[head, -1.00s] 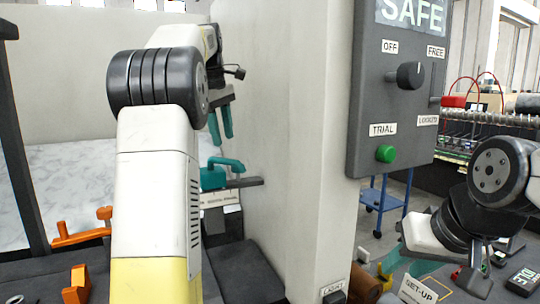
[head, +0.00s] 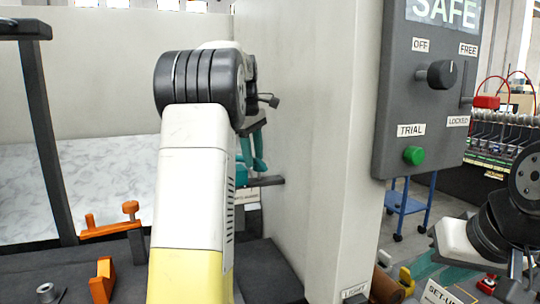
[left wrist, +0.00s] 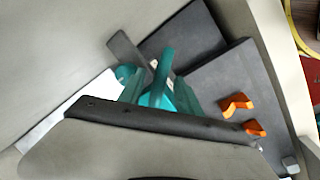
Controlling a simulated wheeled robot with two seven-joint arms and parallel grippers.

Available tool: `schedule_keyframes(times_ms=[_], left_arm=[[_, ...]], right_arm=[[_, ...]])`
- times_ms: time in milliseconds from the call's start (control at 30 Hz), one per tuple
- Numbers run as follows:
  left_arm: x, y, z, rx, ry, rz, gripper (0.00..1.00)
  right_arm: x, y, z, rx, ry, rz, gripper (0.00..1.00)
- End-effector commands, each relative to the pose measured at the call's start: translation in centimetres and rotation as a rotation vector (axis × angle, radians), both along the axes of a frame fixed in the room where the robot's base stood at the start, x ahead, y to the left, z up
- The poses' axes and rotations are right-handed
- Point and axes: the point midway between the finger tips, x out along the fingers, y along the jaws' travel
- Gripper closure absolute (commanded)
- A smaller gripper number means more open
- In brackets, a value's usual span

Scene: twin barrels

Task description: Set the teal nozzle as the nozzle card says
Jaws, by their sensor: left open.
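The teal nozzle (head: 241,174) sits on a dark bar against the pale wall panel, mostly hidden behind my left arm in the head view. It also shows in the left wrist view (left wrist: 163,66), between and beyond the teal fingers. My left gripper (head: 257,152) is open and points down just above the nozzle; in the left wrist view (left wrist: 160,98) its fingers lie either side of it. Contact cannot be told. A small white label (head: 247,196) is below the bar, its text unreadable.
A grey control panel (head: 398,100) reads SAFE, with a black knob (head: 441,74) and a green button (head: 414,155). Orange fixtures (head: 103,280) stand on the dark bench at left. A SET-UP card (head: 438,292) is at lower right. The wall corner limits room beside the gripper.

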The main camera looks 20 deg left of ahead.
Motion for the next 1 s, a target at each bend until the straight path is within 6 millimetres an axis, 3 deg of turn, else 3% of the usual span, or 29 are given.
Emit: schedule_keyframes(times_ms=[67, 267, 1000], left_arm=[[-0.01, -0.01, 0.02, 0.0, 0.0, 0.0, 0.61], [-0.01, -0.01, 0.03, 0.0, 0.0, -0.001, 1.0], [0.0, -0.01, 0.07, 0.0, -0.001, -0.001, 1.0]], right_arm=[[0.0, 0.0, 0.0, 0.0, 0.0, 0.0, 0.64], [0.0, 0.0, 0.0, 0.0, 0.0, 0.0, 0.64], [0.0, 0.0, 0.0, 0.0, 0.0, 0.0, 0.64]])
